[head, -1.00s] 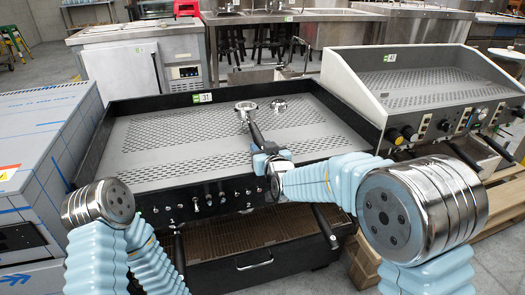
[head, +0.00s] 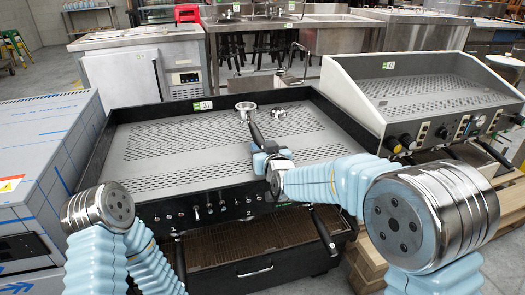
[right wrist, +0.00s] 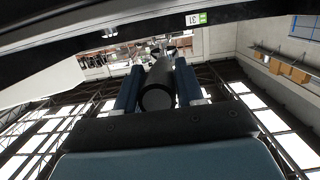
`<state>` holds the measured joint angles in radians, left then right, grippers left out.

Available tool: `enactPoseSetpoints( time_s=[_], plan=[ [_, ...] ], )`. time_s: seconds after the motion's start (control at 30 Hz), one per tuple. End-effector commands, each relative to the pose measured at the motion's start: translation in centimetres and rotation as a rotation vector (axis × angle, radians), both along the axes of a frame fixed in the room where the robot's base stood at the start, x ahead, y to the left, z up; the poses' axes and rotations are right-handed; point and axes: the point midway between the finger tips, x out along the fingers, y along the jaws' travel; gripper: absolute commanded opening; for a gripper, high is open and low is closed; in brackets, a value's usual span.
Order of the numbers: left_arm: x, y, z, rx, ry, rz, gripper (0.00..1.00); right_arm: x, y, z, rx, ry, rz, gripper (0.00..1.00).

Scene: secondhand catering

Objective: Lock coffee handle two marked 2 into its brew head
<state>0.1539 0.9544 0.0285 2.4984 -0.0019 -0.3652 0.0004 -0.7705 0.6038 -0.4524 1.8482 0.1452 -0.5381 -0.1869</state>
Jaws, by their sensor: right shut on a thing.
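The coffee machine (head: 120,140) has a black frame, a perforated top tray and a tag reading 31. Its front panel shows a 1 at left and a 2 near the middle. My right gripper (head: 266,150) is shut on the black grip of a coffee handle (head: 255,131), which points away from me with its round metal head over the tray. Its dark grip end also shows between the blue fingers in the right wrist view (right wrist: 158,98). No number on it is readable. The brew heads below the front panel are hidden. My left gripper is outside the view.
A smaller metal piece (head: 278,112) is on or above the tray, right of the held handle's head. Black handles stick out below the panel at left (head: 180,262) and right (head: 324,232). A second machine (head: 430,85) stands at right, a wrapped steel unit (head: 40,150) at left.

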Motion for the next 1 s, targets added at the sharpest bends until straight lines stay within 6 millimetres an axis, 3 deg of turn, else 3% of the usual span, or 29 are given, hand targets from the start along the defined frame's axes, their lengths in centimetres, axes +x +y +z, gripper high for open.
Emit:
enactPoseSetpoints(
  time_s=[0.5, 1.0],
  plan=[
    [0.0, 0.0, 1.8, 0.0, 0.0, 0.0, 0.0, 0.0, 0.0, 3.2, 0.003, -0.006, 0.0, 0.0],
    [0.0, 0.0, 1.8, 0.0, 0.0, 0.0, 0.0, 0.0, -0.1, 3.2, 0.002, -0.006, -0.001, 0.0]
  ],
)
